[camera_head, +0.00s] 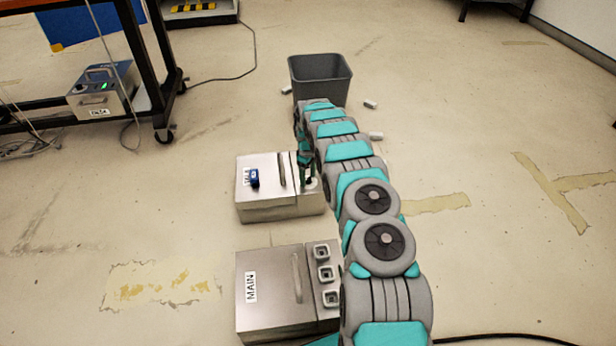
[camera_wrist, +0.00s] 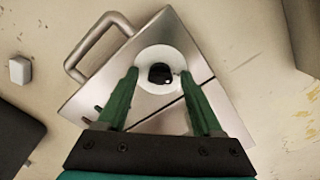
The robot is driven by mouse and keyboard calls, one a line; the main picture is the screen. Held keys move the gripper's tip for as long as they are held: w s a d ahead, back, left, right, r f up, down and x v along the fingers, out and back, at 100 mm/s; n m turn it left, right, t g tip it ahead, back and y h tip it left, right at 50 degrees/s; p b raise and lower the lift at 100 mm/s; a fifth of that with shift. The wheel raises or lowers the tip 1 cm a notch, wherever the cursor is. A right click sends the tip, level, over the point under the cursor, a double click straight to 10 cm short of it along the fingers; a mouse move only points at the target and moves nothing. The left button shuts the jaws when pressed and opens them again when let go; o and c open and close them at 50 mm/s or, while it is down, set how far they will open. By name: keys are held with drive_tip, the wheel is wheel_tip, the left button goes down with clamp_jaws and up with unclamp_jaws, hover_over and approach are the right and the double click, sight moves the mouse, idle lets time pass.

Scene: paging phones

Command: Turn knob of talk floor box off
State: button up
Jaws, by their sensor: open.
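The talk floor box (camera_head: 268,205) is a silver metal box on the floor in the middle of the head view. Its label is partly covered by a small blue item (camera_head: 254,178). In the wrist view its top (camera_wrist: 170,30) shows a bar handle (camera_wrist: 92,42) and a black round knob (camera_wrist: 160,74) on a white disc (camera_wrist: 148,58). My gripper (camera_wrist: 158,80) is open, its green fingers on either side of the knob; I cannot tell if they touch it. In the head view, my arm partly hides the knob area.
A second silver box labelled MAIN (camera_head: 275,290), with several square sockets, stands nearer. A grey bin (camera_head: 320,78) stands behind the talk box, with small white pieces (camera_head: 370,104) around it. A wheeled rack with a metal unit (camera_head: 100,92) is at left. Floor left of the boxes is clear.

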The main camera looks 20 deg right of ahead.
drive_tip(key=shift+r, duration=0.1)
wheel_tip(320, 180, up, 7)
drive_tip(key=shift+f, duration=0.2)
drive_tip(key=shift+r, duration=0.5)
drive_tip(key=shift+s+r, duration=0.1)
drive_tip(key=shift+r, duration=0.2)
wheel_tip(320, 180, up, 16)
drive_tip(key=m+p, duration=0.2)
hover_over(308, 178)
drive_tip(key=s+a, duration=0.3)
drive_tip(key=s, duration=0.7)
drive_tip(key=s+a+r+m+g+p, duration=0.1)
drive_tip(key=s+a+r, duration=0.1)
drive_tip(key=s+r, duration=0.45)
drive_tip(key=s+a+r+m, duration=0.1)
drive_tip(key=s+a+r, duration=0.2)
drive_tip(key=s+r, duration=0.3)
drive_tip(key=s+a+r+m+p, duration=0.1)
drive_tip(key=s+a, duration=0.1)
drive_tip(key=s, duration=0.9)
drive_tip(key=s+a+r+m+p, duration=0.1)
drive_tip(key=s+a+r, duration=0.1)
drive_tip(key=s, duration=0.9)
drive_tip(key=s+a+r, duration=0.1)
drive_tip(key=s+a, duration=0.2)
drive_tip(key=s, duration=0.8)
drive_tip(key=shift+s+r+m+g+p, duration=0.25)
drive_tip(key=shift+s+m+g+p, duration=0.15)
